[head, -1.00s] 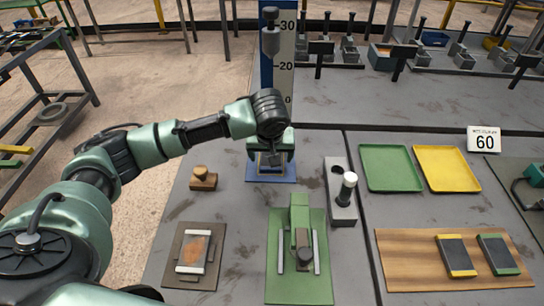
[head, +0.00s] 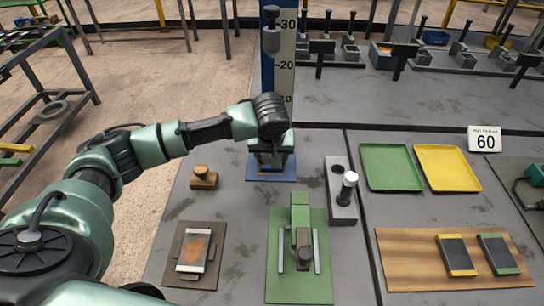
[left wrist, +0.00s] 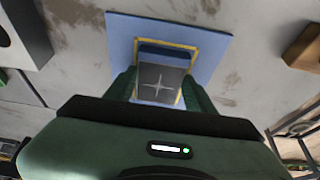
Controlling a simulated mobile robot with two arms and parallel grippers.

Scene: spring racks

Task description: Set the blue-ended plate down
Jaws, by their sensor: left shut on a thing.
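The blue-ended plate (left wrist: 160,78) is a dark grey piece with a pale cross mark and a blue end. It lies between the two fingers of my left gripper (left wrist: 160,92), which is shut on it. In the head view my left gripper (head: 271,152) is low over the blue mat (head: 284,179) at the foot of the height scale, and hides most of the plate. In the left wrist view the plate is within the yellow outline on the blue mat (left wrist: 212,48). I cannot tell whether it touches the mat. My right gripper is not in view.
The tall scale (head: 287,60) stands right behind the mat. A wooden knob block (head: 203,178) is left of it, and a grey block with a white-topped peg (head: 340,200) right. A green press (head: 299,240) stands in front. Green (head: 391,168) and yellow trays (head: 446,168) lie further right.

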